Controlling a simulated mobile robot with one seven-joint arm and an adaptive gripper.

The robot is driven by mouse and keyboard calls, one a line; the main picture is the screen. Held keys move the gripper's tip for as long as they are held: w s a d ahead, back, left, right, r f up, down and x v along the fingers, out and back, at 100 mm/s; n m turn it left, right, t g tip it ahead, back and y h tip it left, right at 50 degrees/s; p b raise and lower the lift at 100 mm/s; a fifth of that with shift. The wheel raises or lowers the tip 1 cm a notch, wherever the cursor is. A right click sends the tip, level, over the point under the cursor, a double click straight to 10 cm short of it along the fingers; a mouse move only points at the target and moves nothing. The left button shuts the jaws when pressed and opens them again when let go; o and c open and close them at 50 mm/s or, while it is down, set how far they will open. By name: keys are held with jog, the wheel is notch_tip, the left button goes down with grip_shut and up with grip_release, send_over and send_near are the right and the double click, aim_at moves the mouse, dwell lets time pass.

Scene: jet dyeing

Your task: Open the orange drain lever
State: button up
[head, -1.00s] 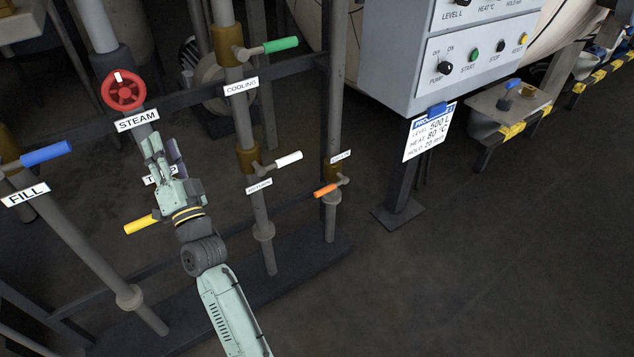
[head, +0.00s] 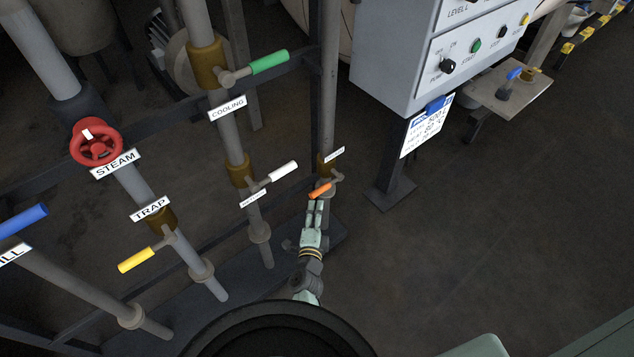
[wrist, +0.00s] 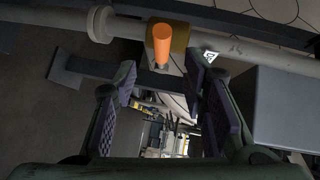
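The orange drain lever (head: 320,191) sits low on the rightmost pipe, below a small white label (head: 334,155). It points left and slightly down from its valve. My gripper (head: 315,208) is just below the lever in the head view. In the wrist view the orange handle (wrist: 163,45) stands ahead, between the lines of my two fingers and near their tips. My gripper (wrist: 160,85) is open there, with a wide gap between the dark finger pads. Whether a finger touches the lever cannot be told.
To the left are the white lever (head: 284,172), the yellow lever (head: 136,260), the green lever (head: 269,62) and the red steam wheel (head: 96,143). The grey control box (head: 395,60) stands on a post at the right. The floor (head: 480,230) right of the pipes is clear.

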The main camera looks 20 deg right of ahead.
aim_at(320, 191)
jog(key=b+x, duration=0.1)
jog(key=x, duration=0.9)
jog(key=shift+r+b, duration=0.1)
jog(key=shift+b, duration=0.3)
jog(key=shift+c, duration=0.4)
grip_shut()
